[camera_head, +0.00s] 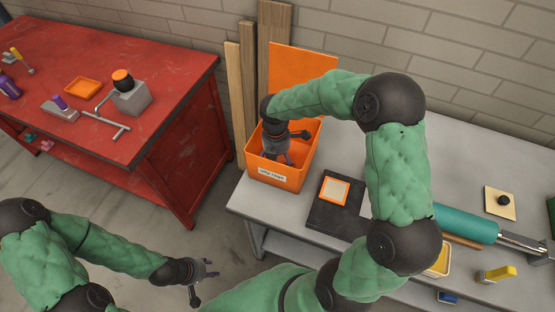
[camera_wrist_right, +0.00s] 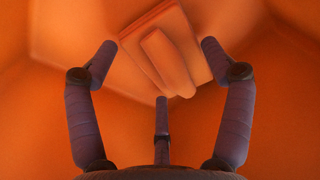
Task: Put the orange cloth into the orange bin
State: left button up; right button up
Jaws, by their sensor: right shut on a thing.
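The orange bin (camera_head: 282,178) stands open on the grey table's left end, with its lid raised behind and a white label on its front. My right gripper (camera_head: 287,157) reaches down inside it. In the right wrist view, the orange cloth (camera_wrist_right: 167,50) is a folded piece between the fingertips of my right gripper (camera_wrist_right: 158,75), with orange bin walls all around. My left gripper (camera_head: 206,283) is open and empty, low in front of the grey table.
A black plate with an orange-edged white square (camera_head: 335,191) lies right of the bin. A teal cylinder (camera_head: 464,223) lies farther right. A red workbench (camera_head: 150,60) with tools stands at left. Wooden planks (camera_head: 274,35) lean on the wall behind the bin.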

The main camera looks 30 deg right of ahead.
jog(key=shift+f, duration=0.2)
jog(key=o, duration=1.2)
jog(key=shift+r, duration=0.1)
jog(key=r+p, duration=0.1)
jog(key=r, duration=0.3)
jog(key=r+p, duration=0.1)
jog(key=r, duration=0.3)
jog(key=r+p, duration=0.1)
jog(key=r, duration=0.3)
jog(key=shift+w+a+r, duration=0.1)
jog(key=shift+w+a, duration=0.05)
jog(key=shift+w, duration=0.15)
